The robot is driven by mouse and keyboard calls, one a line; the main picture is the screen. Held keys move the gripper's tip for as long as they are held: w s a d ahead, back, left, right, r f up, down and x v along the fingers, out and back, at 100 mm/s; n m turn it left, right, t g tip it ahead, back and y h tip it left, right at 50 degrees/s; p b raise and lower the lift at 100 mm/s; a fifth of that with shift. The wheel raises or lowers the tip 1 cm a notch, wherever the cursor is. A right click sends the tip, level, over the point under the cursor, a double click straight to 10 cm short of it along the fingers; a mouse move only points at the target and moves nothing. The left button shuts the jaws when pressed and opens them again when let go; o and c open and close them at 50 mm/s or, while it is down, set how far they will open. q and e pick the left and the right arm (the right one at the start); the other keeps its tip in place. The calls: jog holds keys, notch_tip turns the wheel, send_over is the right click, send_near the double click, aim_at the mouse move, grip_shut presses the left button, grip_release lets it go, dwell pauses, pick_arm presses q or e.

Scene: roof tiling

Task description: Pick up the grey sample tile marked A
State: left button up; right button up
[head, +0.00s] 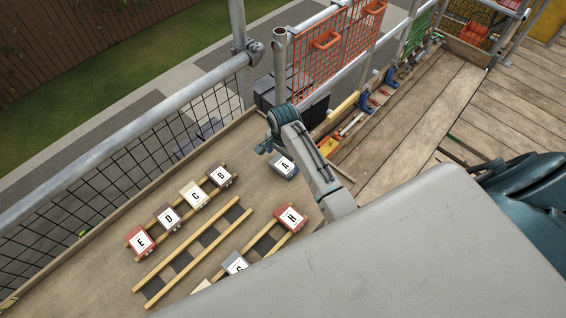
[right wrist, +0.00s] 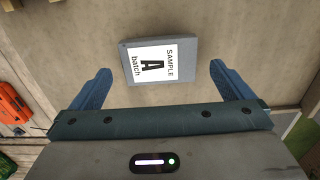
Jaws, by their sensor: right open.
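The grey sample tile marked A (head: 283,166) lies flat on the wooden board, just right of the rack with the other lettered tiles. In the right wrist view the tile (right wrist: 160,60) shows its white label reading SAMPLE, A, batch. My right gripper (head: 262,148) is above and beside the tile in the head view. In the right wrist view its two blue fingers (right wrist: 158,82) are spread wide, one toward each side of the tile, with nothing between them in their grasp. The tile lies just ahead of the fingertips. My left gripper is not in view.
A wooden rack holds tiles E (head: 141,241), D (head: 169,217), C (head: 194,195) and B (head: 220,175). An empty-looking ladder rack (head: 190,254) lies beside it. Tiles H (head: 291,218) and S (head: 235,263) sit nearer. A mesh guardrail (head: 150,127) borders the board. Tools lie at the right.

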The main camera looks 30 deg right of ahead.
aim_at(283, 166)
notch_tip(283, 166, down, 2)
jog(key=shift+s+f+p, duration=0.1)
jog(key=shift+f+p, duration=0.1)
jog(key=shift+p, duration=0.15)
jog(key=shift+f, duration=0.15)
jog(key=c, duration=1)
